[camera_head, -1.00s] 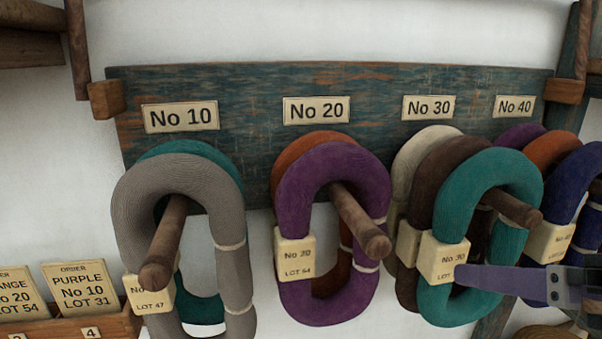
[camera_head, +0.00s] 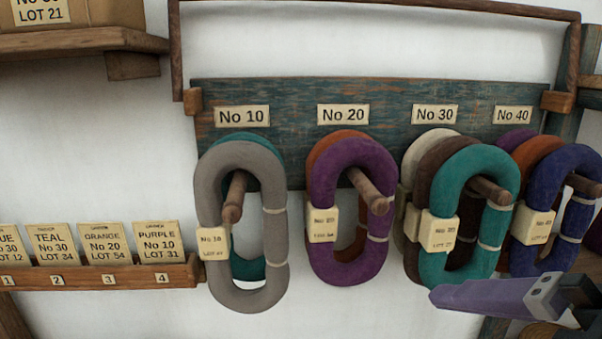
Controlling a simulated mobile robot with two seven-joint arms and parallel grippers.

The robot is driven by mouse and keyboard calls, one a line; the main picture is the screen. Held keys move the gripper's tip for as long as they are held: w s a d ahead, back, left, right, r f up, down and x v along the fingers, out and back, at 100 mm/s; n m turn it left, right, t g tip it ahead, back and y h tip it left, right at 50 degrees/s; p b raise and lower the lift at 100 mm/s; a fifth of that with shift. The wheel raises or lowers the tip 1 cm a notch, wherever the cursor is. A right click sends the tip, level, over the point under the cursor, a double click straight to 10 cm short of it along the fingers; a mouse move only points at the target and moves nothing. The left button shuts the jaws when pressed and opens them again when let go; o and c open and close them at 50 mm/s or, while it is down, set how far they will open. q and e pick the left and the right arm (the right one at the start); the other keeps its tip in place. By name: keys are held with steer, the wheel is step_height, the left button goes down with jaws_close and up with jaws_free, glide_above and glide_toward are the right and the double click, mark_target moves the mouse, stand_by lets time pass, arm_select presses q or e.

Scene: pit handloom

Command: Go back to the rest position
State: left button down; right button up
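My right gripper (camera_head: 490,298) comes in from the lower right corner. One purple-grey finger shows, pointing left, just below the teal hank on the No 30 peg; I cannot tell whether it touches that hank. Its other finger is not made out, so its opening is unclear. My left gripper is not in view. A grey hank (camera_head: 210,190) with a teal one behind hangs at No 10. A purple hank (camera_head: 322,190) with an orange one behind hangs at No 20. At No 30 a teal hank (camera_head: 440,190) hangs in front of brown and cream ones.
The blue-green peg board (camera_head: 290,98) spans the wall. At No 40 a blue hank (camera_head: 540,190) hangs before orange and purple ones. A wooden card rail (camera_head: 100,277) with order cards is at left, below a shelf (camera_head: 80,43). Bare wall lies between rail and shelf.

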steer(key=s+d+f+m+g+p, duration=0.1)
steer(key=s+d+f+m+g, duration=0.1)
steer(key=s+m, duration=0.4)
steer(key=s+d+f+m+g+h+p, duration=0.1)
steer(key=s+f+m+g, duration=0.3)
steer(key=m, duration=1.3)
steer(key=s+d+f, duration=0.1)
steer(key=s, duration=0.1)
steer(key=shift+s+f, duration=0.2)
steer(key=shift+s, duration=0.1)
steer(key=shift+d, duration=0.1)
